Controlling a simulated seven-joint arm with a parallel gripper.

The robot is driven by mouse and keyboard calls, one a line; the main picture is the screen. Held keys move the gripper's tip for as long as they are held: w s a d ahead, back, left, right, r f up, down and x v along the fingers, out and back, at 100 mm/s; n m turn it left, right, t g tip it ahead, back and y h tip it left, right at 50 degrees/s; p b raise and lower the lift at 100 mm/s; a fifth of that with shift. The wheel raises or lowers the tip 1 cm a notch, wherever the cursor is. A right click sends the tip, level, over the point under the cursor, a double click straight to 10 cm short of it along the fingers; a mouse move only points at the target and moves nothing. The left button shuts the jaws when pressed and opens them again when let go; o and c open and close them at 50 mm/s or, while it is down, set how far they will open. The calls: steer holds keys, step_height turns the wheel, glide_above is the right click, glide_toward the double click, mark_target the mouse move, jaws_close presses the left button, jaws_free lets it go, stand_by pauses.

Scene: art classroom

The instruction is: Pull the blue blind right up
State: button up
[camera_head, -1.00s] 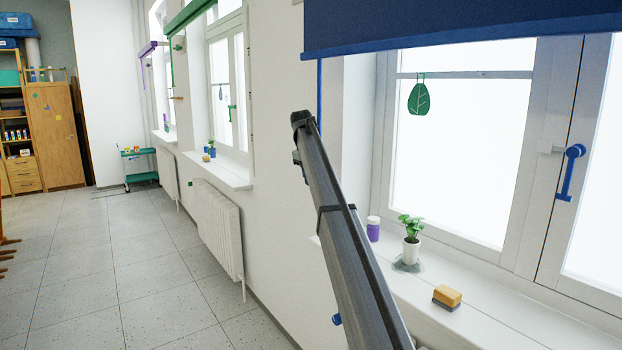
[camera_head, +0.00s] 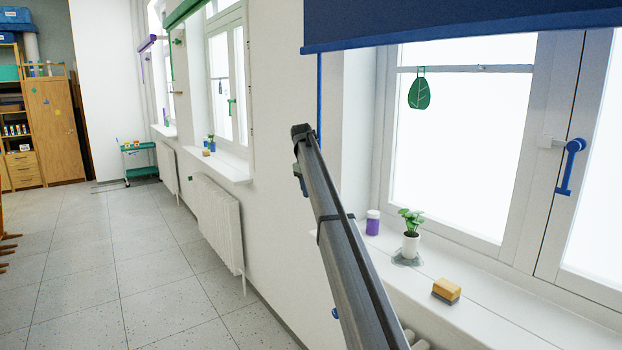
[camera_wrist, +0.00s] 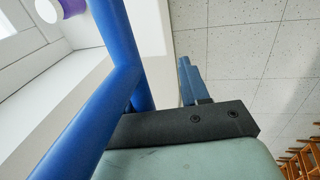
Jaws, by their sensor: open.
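The blue blind (camera_head: 455,22) hangs across the top of the near window in the head view, its lower edge above the panes. Its thin blue cord (camera_head: 319,95) hangs at the left side and passes behind my arm. A small blue piece (camera_head: 335,313) shows beside the arm lower down. In the wrist view, thick blue forked strands (camera_wrist: 95,110), apparently the cord up close, cross in front of my gripper (camera_wrist: 165,85). One blue-grey finger shows right of them; the other seems hidden. My gripper is open, and I cannot tell whether the strands lie between the fingers.
A blue window handle (camera_head: 571,165) sticks out at right. A radiator (camera_head: 217,220) stands along the wall.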

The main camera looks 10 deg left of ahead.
step_height(320, 180, down, 26)
steer(key=shift+a+f, duration=0.15)
stand_by(0.7)
steer(key=shift+s, duration=0.1)
